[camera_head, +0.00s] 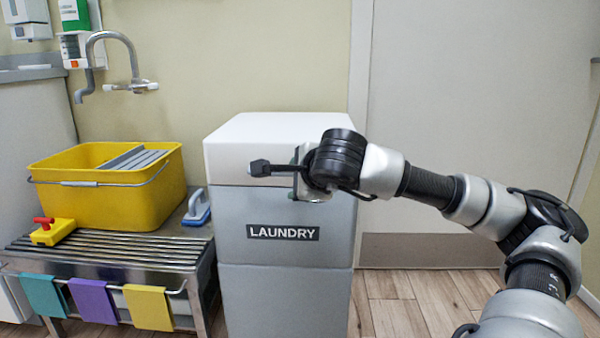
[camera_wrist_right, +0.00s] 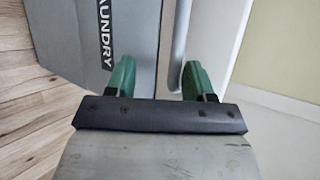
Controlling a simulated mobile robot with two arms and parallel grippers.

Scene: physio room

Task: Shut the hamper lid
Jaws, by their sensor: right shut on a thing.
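The laundry hamper (camera_head: 285,237) is a grey box with a LAUNDRY label, standing upright in the middle of the head view. Its white lid (camera_head: 262,127) lies level on top of the body, with no gap that I can see. My right gripper (camera_head: 298,182) is at the lid's front edge, right of centre. In the right wrist view its green fingers (camera_wrist_right: 158,80) are closed about a grey bar at the edge of the lid (camera_wrist_right: 212,45). The exact contact is partly hidden by the gripper. The hamper body (camera_wrist_right: 60,35) shows on the left there. My left gripper is out of view.
A wall tap (camera_head: 115,62) is above. Wooden floor (camera_head: 425,300) is clear right of the hamper, before a door.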

